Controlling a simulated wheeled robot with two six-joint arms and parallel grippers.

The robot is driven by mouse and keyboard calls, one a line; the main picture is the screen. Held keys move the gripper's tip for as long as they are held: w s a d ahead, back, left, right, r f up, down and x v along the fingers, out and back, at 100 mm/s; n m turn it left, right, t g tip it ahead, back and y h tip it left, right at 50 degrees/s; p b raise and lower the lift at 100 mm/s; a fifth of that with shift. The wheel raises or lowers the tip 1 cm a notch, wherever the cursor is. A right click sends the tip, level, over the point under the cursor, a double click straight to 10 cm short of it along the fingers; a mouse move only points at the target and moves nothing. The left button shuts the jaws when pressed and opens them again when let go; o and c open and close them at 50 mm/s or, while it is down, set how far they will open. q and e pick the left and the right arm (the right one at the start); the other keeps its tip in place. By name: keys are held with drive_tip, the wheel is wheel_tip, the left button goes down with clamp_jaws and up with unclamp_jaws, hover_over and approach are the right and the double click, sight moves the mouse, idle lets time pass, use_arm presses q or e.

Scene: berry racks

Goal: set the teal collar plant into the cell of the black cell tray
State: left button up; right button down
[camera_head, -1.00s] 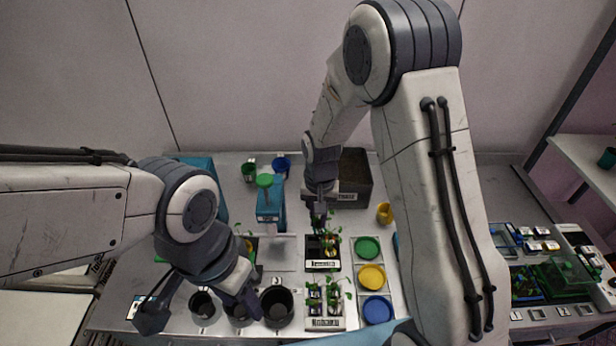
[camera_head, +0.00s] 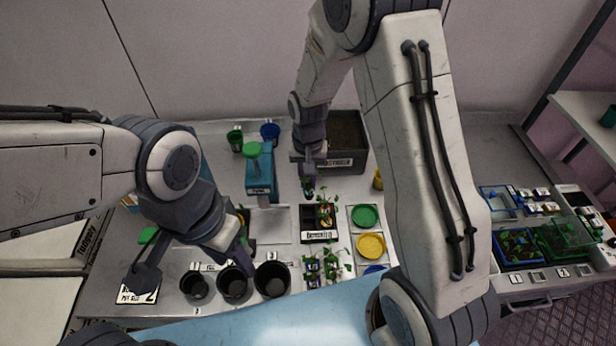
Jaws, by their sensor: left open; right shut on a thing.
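The black cell tray (camera_head: 319,238) stands mid-table with a white label on its front edge; green plants show in it. My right gripper (camera_head: 308,178) is shut on a small leafy plant (camera_head: 308,189), just behind the tray and above table level. Its collar is too small and dark to make out its colour. My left gripper (camera_head: 193,274) is open and empty at the front left, its fingers spread near the black pots.
Three black pots (camera_head: 271,281) line the front edge. A soil bin (camera_head: 347,150) stands behind the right gripper. A blue dispenser (camera_head: 260,182) is left of the tray; green and yellow discs (camera_head: 370,244) lie right of it. More potted plants (camera_head: 326,268) stand in front.

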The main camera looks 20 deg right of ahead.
drive_tip(key=shift+f+b, duration=1)
drive_tip(key=shift+f, duration=0.55)
drive_tip(key=shift+f+b, duration=2)
drive_tip(key=shift+f, duration=0.9)
drive_tip(key=c, duration=0.8)
unclamp_jaws()
drive_tip(key=shift+r, duration=0.1)
wheel_tip(320, 180, up, 9)
drive_tip(key=p, duration=0.7)
drive_tip(key=shift+p, duration=0.3)
